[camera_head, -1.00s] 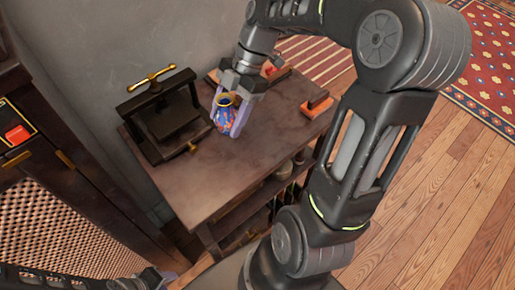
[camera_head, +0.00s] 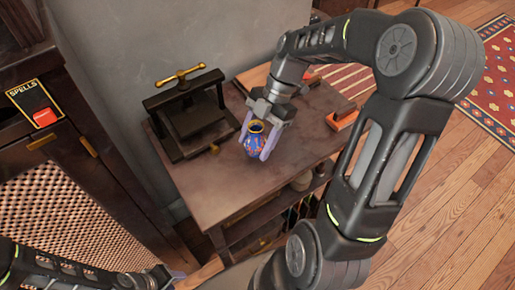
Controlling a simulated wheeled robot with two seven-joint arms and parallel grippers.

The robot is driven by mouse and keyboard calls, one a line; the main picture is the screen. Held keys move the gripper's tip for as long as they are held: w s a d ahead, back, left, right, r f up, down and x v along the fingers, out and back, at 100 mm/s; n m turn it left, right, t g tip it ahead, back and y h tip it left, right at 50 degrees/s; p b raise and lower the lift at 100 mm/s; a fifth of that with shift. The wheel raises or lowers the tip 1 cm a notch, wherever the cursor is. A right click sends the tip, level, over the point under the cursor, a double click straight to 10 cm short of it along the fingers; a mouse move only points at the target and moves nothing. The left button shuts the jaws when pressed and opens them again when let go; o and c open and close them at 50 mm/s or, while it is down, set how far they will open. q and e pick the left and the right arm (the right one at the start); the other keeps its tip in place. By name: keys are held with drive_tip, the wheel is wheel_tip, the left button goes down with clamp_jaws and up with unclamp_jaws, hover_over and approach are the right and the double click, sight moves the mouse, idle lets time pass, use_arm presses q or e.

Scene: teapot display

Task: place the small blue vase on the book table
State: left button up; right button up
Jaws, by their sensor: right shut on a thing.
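The small blue vase (camera_head: 256,147) has a red pattern and a golden rim, and looks upright. My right gripper (camera_head: 257,143) is shut on it, one pale finger on each side. The vase shows against the brown top of the book table (camera_head: 215,190); I cannot tell whether its base touches the top. My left gripper (camera_head: 172,275) is low in the picture, at the bottom edge, away from the vase; its finger opening is unclear.
A black press with a brass handle (camera_head: 190,115) stands on the table, left of the vase. A red-orange block (camera_head: 343,118) lies to the right. A dark cabinet (camera_head: 60,150) is at the left. The tabletop's front left part is bare.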

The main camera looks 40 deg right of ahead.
sight(257, 149)
drive_tip(key=shift+f, duration=1.85)
drive_tip(key=shift+f, duration=0.15)
drive_tip(key=o, duration=1.5)
drive_tip(key=shift+r, duration=0.3)
drive_tip(key=p+v, duration=0.1)
drive_tip(key=v, duration=1)
drive_tip(key=shift+d+r, duration=0.2)
drive_tip(key=shift+r, duration=0.15)
